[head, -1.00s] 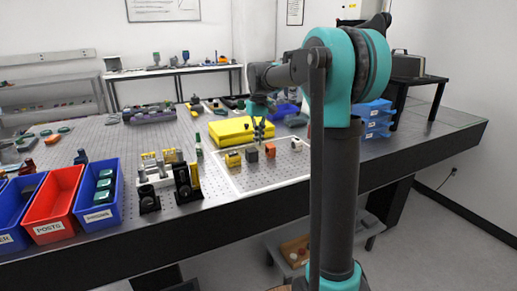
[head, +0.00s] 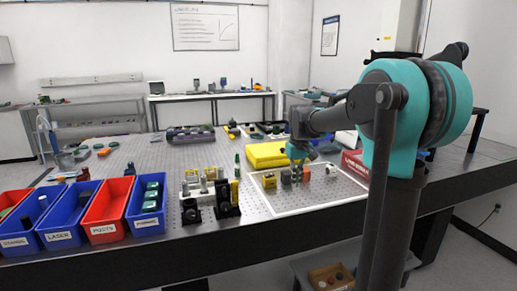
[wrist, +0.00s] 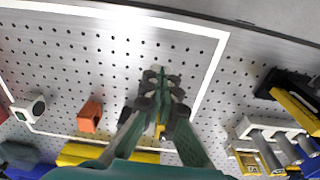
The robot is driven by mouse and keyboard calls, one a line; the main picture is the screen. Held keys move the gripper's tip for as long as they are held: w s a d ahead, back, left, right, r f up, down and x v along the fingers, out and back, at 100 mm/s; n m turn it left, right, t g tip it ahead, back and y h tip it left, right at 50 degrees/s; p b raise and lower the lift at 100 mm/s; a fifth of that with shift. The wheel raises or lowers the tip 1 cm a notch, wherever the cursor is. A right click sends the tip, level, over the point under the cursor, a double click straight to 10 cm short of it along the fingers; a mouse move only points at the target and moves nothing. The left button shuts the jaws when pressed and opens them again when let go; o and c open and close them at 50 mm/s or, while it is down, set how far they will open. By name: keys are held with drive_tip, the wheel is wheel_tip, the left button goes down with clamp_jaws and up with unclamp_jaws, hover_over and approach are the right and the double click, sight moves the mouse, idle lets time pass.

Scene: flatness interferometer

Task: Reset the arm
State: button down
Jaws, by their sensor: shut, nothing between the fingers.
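My gripper (wrist: 160,78) is shut and empty in the wrist view, its dark green fingers meeting above the perforated table top. In the head view my gripper (head: 297,170) hangs at the white-framed area, over or close behind the small blocks. An orange block (wrist: 90,116) and a white block (wrist: 30,108) stand left of the fingers in the wrist view. A yellow block (head: 269,180) and a dark grey block (head: 286,177) also stand in the frame in the head view. Whether the fingertips touch anything cannot be told.
A white frame line (head: 320,206) borders the block area. A yellow case (head: 266,154) lies behind it and a red box (head: 354,164) to its right. Black mounts (head: 227,200) stand to the left. Blue and red bins (head: 104,212) line the front left edge.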

drive_tip(key=s+d+f+m+t, duration=0.1)
drive_tip(key=s+d+f, duration=0.1)
drive_tip(key=s+f, duration=0.7)
drive_tip(key=s+d+f+m+t, duration=0.2)
drive_tip(key=s+f, duration=0.7)
drive_tip(key=s, duration=0.7)
drive_tip(key=shift+s+d+f, duration=0.25)
drive_tip(key=shift+s+d, duration=0.1)
drive_tip(key=shift+d, duration=0.3)
